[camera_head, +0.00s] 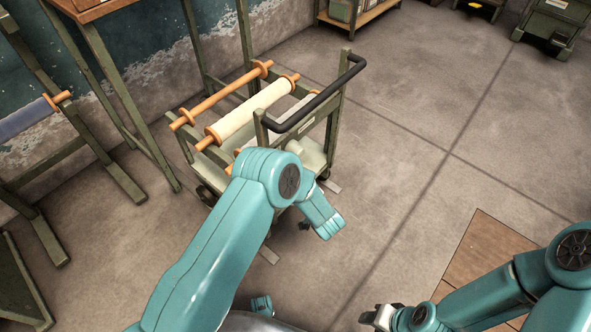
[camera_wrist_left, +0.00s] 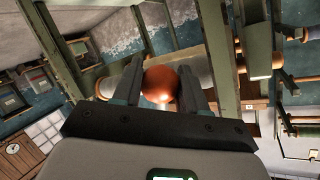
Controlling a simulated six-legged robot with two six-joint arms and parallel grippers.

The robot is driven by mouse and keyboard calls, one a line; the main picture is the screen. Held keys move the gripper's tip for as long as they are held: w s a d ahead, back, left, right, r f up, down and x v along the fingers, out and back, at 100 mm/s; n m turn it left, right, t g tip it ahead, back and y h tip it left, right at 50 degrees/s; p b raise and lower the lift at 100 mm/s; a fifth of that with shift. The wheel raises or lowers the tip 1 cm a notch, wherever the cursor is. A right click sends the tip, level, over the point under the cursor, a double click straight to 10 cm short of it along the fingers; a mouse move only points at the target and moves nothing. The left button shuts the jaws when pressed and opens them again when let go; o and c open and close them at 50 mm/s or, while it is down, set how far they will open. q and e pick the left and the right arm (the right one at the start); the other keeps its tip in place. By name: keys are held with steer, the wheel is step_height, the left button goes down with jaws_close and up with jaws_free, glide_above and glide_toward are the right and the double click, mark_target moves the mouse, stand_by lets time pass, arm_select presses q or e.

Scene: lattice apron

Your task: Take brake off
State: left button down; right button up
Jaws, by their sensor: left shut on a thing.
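A green metal cart (camera_head: 318,160) with a black push handle (camera_head: 318,92) stands left of centre in the head view. It carries orange-ended rollers, one wrapped in cream material (camera_head: 250,112). In the left wrist view, my left gripper (camera_wrist_left: 163,84) is shut on a round orange-red knob (camera_wrist_left: 165,92). The rest of the brake is not clear there. In the head view my left arm covers the knob and the gripper. My right gripper (camera_head: 379,316) is low in the head view, away from the cart, and its jaws are too small to read.
A rack with a blue roll (camera_head: 25,118) and a tall green-legged table (camera_head: 110,85) stand left of the cart. A wooden panel (camera_head: 490,250) lies on the floor at right. A low shelf (camera_head: 352,14) is at the back. The concrete floor right of the cart is clear.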

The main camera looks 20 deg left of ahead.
arm_select(q)
steer(key=shift+s+a+m+g+p, duration=0.15)
steer(key=shift+s+m+g+p, duration=0.15)
steer(key=shift+s+g+p, duration=0.15)
steer(key=shift+s, duration=0.2)
steer(key=c, duration=0.6)
jaws_free()
steer(key=shift+c, duration=0.2)
steer(key=shift+r, duration=0.15)
